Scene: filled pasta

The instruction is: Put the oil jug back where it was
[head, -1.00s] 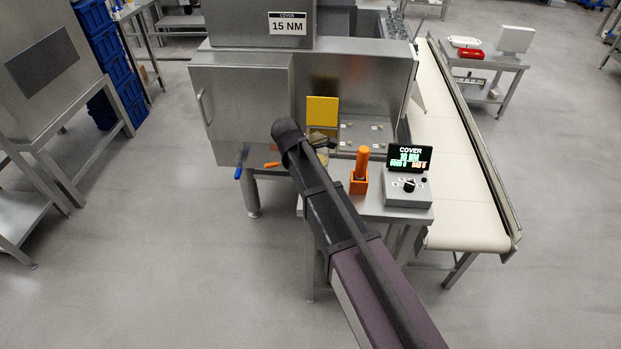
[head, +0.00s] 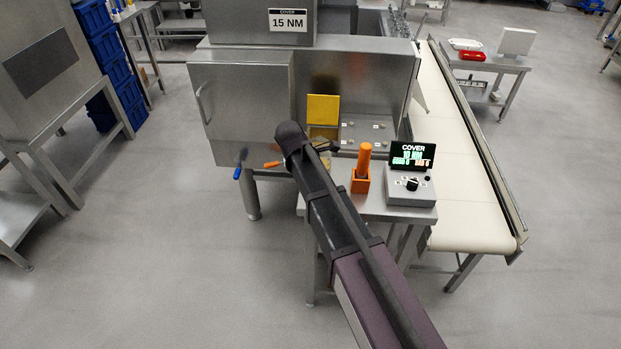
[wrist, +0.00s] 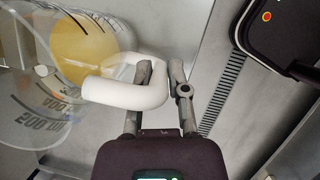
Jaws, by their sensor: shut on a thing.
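The oil jug (wrist: 45,95) is clear with graduation marks and a white handle (wrist: 125,95). It fills the left of the wrist view, with yellow oil (wrist: 82,48) showing in it. My gripper (wrist: 160,70) is shut on the handle, one finger on each side of its bar. In the head view the jug and most of my gripper are hidden behind my own arm, in front of the machine's open bay. What lies under the jug cannot be told.
The steel machine (head: 240,105) has a yellow panel (head: 323,109) in its bay. An orange-handled tool stands in an orange holder (head: 360,183) beside the control box (head: 410,188) on a small table. A conveyor (head: 465,160) runs along the right.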

